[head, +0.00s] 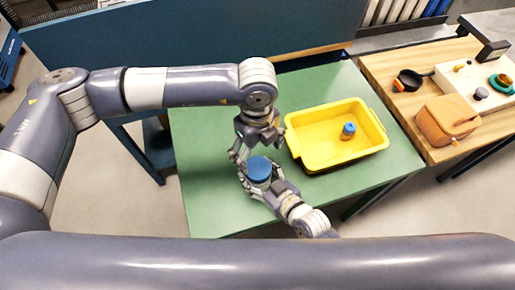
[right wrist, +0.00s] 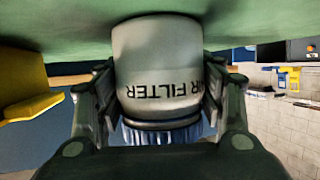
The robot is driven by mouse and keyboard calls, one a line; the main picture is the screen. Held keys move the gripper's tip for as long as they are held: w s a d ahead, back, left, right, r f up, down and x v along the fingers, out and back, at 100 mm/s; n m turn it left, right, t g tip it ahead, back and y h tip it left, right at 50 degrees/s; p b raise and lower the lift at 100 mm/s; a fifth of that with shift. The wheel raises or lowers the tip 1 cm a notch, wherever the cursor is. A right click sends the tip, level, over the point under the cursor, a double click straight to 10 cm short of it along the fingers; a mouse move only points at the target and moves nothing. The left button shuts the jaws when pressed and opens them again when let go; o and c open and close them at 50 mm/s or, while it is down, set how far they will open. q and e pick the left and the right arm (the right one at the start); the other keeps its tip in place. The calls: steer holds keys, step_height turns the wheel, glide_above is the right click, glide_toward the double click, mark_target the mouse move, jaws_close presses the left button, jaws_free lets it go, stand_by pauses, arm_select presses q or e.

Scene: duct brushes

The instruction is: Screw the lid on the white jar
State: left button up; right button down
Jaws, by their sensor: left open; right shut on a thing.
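The white jar (right wrist: 157,62), lettered "AIR FILTER", stands on the green table and appears upside down in the right wrist view. My right gripper (head: 262,184) is shut on the jar, with a finger on each side of it. The blue lid (head: 259,168) sits at the jar's mouth, and its ribbed side shows in the right wrist view (right wrist: 160,133). I cannot tell how tightly it is seated. My left gripper (head: 243,152) is open and empty, just behind the lid in the head view. The left fingers partly overlap the jar area.
A yellow tray (head: 308,156) holding a small blue and orange object (head: 348,130) lies right of the grippers on the green table (head: 210,205). The green table's left part is clear.

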mark_target(258, 168)
arm_select(q)
steer(key=shift+f, duration=0.1)
arm_select(e)
steer(key=shift+f, duration=0.15)
arm_select(q)
steer(key=shift+f, duration=3.9)
steer(key=shift+c, duration=0.5)
steer(key=c, duration=1)
steer(key=o, duration=1.2)
steer(key=shift+c, duration=0.2)
steer(key=shift+r, duration=0.1)
steer(key=shift+r, duration=2.15)
steer(key=shift+c, duration=0.3)
